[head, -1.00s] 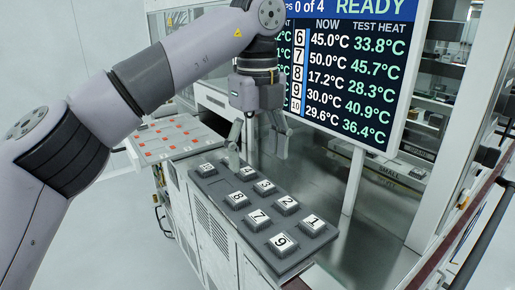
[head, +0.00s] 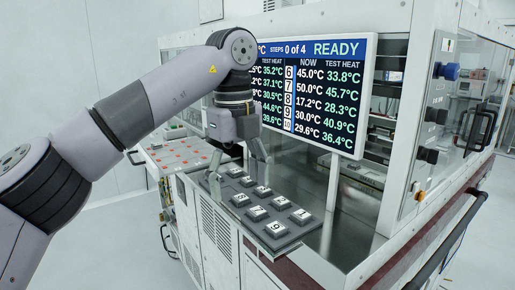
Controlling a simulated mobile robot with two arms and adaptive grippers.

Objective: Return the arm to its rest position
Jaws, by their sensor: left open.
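My left arm comes in from the left, and my left gripper (head: 238,172) points down with its two fingers spread and nothing between them. It hangs at the far left end of a dark grey tray (head: 257,228) of numbered square pieces. One finger overlaps the tray's left end in the picture; I cannot tell whether it touches. The tray's far end is partly hidden behind the gripper. A piece marked 9 (head: 276,229) and a piece marked 1 (head: 300,215) sit at the tray's near end. My right gripper is not in view.
A screen (head: 318,95) reading READY and "0 of 4" stands on a post behind the tray. A panel with orange-red squares (head: 180,155) lies left of the gripper. The handler's cabinet (head: 405,150) and a dark rail (head: 450,235) are at right. Floor is clear at lower left.

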